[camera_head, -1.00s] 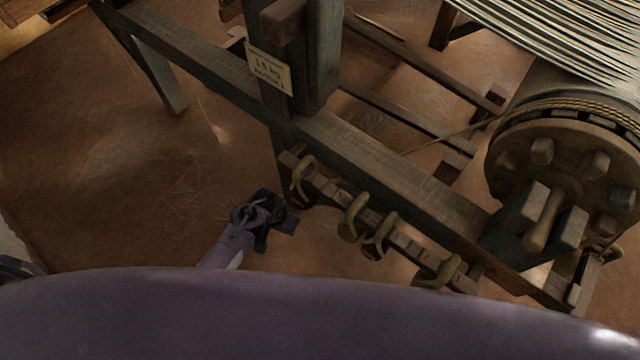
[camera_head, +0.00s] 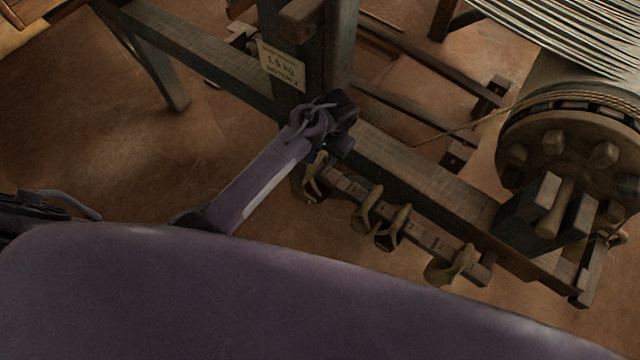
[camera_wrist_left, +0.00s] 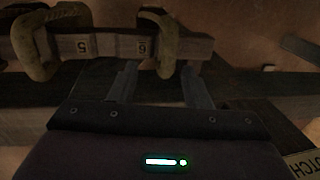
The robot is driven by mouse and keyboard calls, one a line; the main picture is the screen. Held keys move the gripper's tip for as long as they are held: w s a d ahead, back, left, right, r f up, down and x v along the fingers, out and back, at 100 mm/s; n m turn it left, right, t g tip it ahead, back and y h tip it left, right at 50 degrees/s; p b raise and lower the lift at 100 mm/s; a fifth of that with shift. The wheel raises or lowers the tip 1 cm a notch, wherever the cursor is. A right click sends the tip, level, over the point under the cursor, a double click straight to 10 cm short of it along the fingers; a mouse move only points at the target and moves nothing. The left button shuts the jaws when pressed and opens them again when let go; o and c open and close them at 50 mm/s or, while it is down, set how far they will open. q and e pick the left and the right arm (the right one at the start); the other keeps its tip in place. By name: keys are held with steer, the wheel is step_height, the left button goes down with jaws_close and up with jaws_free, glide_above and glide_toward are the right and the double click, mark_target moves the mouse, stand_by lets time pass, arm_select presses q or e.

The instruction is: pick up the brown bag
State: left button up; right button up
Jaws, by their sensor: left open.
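No separate brown bag stands out clearly. Several olive-brown looped pieces hang on a numbered wooden rail (camera_head: 415,232), and I cannot tell whether one is the bag. My left gripper (camera_head: 342,128) is over the loom's long beam, just above the nearest loop (camera_head: 315,178) at the rail's upper left end. In the left wrist view, my left gripper (camera_wrist_left: 159,78) is open, with two dark fingers apart. One loop (camera_wrist_left: 158,42) at the tag 6 reaches in line with the gap between them; another loop (camera_wrist_left: 35,45) is beside tag 5. My right gripper is not in view.
The loom's thick post (camera_head: 325,50) with a paper label (camera_head: 281,64) rises close behind my left gripper. A large pegged wooden wheel (camera_head: 565,150) stands at the right. Bare brown floor (camera_head: 100,130) is clear on the left.

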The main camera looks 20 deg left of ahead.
arm_select(q)
steer(key=f, duration=0.2)
steer(key=w+a+f, duration=0.1)
steer(key=f, duration=0.1)
steer(key=a+f, duration=0.1)
steer(key=f, duration=0.2)
steer(key=shift+w+a, duration=0.1)
steer(key=shift+w, duration=0.3)
jaws_close()
stand_by(1.2)
